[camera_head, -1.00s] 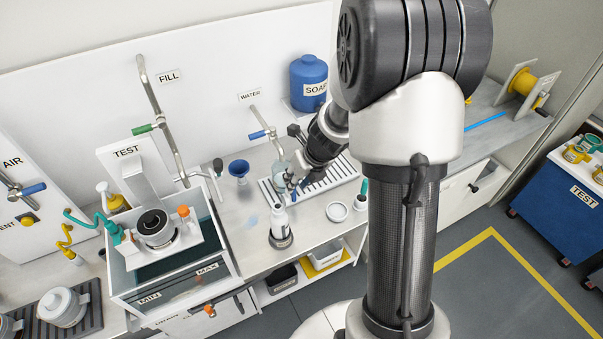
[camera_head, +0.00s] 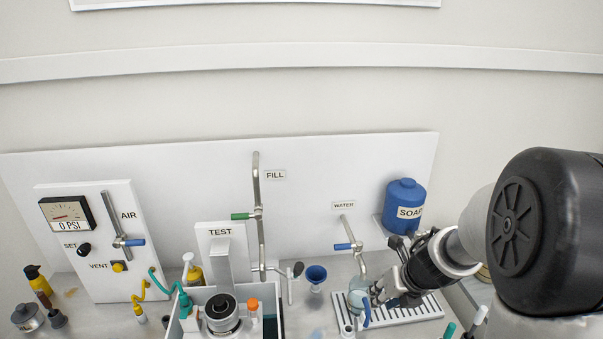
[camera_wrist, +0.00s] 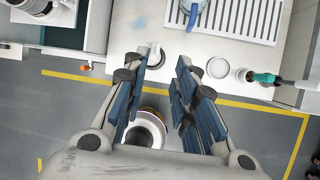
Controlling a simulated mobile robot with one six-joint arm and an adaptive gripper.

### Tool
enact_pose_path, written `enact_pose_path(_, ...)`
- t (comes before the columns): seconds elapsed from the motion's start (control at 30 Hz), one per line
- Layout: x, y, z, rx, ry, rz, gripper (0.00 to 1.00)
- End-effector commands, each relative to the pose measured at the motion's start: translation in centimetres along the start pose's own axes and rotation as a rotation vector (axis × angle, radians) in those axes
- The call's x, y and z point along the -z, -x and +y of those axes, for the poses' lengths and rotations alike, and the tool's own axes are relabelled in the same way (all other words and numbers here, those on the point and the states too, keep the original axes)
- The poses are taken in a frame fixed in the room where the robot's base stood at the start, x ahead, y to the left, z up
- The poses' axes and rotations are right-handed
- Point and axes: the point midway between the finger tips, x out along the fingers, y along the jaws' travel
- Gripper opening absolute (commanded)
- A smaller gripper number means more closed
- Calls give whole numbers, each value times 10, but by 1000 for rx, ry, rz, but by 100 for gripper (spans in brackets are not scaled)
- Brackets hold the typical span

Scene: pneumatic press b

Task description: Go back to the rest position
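My gripper (camera_wrist: 168,60) is open in the wrist view, with its two blue-padded fingers apart and nothing held between them. It points down over the front edge of the counter. In the head view my gripper (camera_head: 376,294) is small and dark, in front of the clear vessel (camera_head: 356,298) under the water tap; I cannot tell from this view whether they touch. A white-topped item (camera_wrist: 156,56) shows near the left fingertip in the wrist view. My arm comes in from the right side of the head view.
The water tap (camera_head: 350,246), blue soap container (camera_head: 405,205), blue funnel (camera_head: 316,274) and test tank (camera_head: 268,322) stand close by. A white round lid (camera_wrist: 218,68) lies on the counter. Open grey floor (camera_wrist: 60,112) lies before the counter.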

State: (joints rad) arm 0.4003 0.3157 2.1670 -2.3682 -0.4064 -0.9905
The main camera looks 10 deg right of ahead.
Motion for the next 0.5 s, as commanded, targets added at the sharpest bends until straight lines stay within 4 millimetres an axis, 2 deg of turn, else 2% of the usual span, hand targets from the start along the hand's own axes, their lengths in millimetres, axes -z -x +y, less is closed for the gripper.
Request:
enact_pose_path(0.07, -19, 9, 4, 23, -100, -90, 26)
enact_pose_path(0.17, -50, 34, 7, 55, -333, -262, 26)
enact_pose_path(0.23, -66, 58, 6, 67, -546, -395, 26)
enact_pose_path(0.3, -73, 84, 2, 67, -773, -515, 26)
enact_pose_path(0.4, -65, 116, -4, 46, -1110, -652, 26)
enact_pose_path(0.47, -50, 132, -8, 26, -1317, -711, 26)
enact_pose_path(0.5, -37, 140, -9, 12, -1457, -739, 26)
